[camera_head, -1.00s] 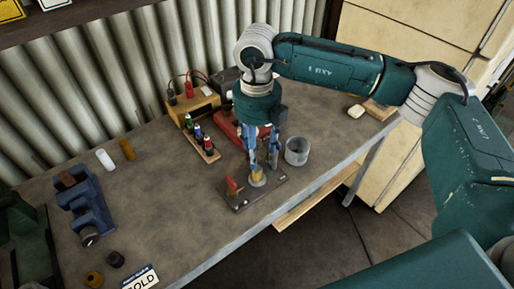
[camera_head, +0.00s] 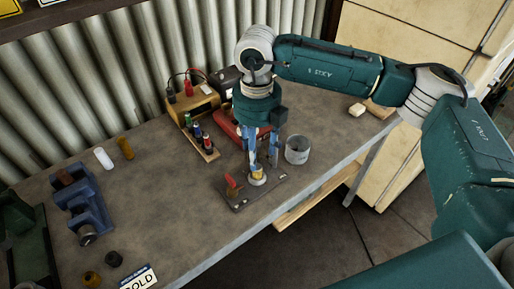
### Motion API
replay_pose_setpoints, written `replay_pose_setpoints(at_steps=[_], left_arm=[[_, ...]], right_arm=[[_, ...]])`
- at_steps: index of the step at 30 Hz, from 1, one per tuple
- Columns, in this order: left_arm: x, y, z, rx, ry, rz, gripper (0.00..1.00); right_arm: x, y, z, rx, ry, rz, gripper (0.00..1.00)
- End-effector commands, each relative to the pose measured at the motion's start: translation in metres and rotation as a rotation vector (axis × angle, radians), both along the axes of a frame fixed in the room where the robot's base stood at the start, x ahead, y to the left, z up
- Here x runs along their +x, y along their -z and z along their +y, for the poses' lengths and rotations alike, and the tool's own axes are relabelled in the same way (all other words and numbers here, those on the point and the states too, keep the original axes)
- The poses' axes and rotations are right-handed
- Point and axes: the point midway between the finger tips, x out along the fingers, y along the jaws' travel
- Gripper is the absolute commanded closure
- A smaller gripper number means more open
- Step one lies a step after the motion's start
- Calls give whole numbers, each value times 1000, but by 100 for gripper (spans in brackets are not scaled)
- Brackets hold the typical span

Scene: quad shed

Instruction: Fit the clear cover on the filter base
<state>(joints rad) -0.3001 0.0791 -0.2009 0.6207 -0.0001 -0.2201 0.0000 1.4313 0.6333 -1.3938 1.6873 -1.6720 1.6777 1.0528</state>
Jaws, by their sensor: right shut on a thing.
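The filter base (camera_head: 243,204) is a dark plate near the bench's front edge, with a red lever at its left and a yellow and pale filter part (camera_head: 257,178) standing at its right. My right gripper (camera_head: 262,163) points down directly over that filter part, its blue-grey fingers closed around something. My left gripper is not in view.
A blue vise (camera_head: 88,208) is at the left. The bench between is clear.

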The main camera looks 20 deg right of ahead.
Motion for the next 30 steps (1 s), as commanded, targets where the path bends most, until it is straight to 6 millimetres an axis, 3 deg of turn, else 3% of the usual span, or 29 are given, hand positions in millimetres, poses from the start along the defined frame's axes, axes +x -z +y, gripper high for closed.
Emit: replay_pose_setpoints(at_steps=[15,30], left_arm=[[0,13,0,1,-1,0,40],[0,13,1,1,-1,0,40]], right_arm=[[0,14,0,0,0,0,76],[0,15,0,0,0,0,76]])
